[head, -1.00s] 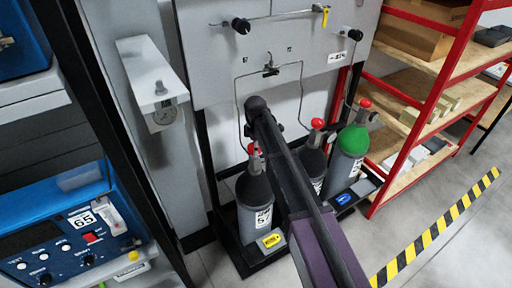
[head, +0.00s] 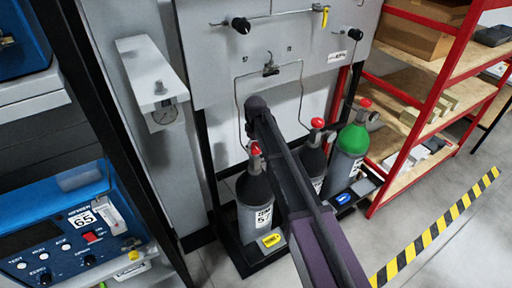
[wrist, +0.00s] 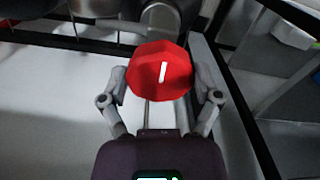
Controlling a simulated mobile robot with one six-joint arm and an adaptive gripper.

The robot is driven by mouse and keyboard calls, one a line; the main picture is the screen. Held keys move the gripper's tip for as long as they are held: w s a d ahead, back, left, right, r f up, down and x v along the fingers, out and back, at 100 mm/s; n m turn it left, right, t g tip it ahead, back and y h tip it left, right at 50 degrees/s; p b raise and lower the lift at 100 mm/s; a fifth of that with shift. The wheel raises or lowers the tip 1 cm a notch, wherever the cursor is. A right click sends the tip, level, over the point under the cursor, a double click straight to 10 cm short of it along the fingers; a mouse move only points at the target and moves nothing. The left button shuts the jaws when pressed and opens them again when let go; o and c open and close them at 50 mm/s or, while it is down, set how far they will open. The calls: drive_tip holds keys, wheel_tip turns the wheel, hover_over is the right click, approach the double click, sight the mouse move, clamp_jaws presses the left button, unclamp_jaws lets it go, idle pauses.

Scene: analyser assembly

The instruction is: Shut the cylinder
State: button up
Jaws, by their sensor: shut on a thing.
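My gripper (wrist: 162,95) has its two fingers on either side of a red knob (wrist: 160,70) with a white line across its face, and is shut on it. In the head view my arm hides the gripper, so I cannot tell there which cylinder's knob it holds. Three grey cylinders stand in a row: a dark-topped left one (head: 252,212) with a red knob (head: 255,149), a dark-topped middle one (head: 312,163), partly hidden by my arm and with a red knob (head: 317,122), and a green-topped right one (head: 353,140) with a red knob (head: 365,103).
A grey panel (head: 220,70) with black knobs and thin pipes rises behind the cylinders. A red-framed shelf (head: 440,95) stands at the right. A blue instrument (head: 65,225) is at the left. Striped tape (head: 430,235) marks the open floor at the right.

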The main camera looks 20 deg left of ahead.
drive_tip(key=shift+s+d+m, duration=0.1)
drive_tip(key=shift+s+m, duration=0.05)
drive_tip(key=shift+m, duration=0.25)
drive_tip(key=o, duration=0.9)
drive_tip(key=shift+r, duration=0.1)
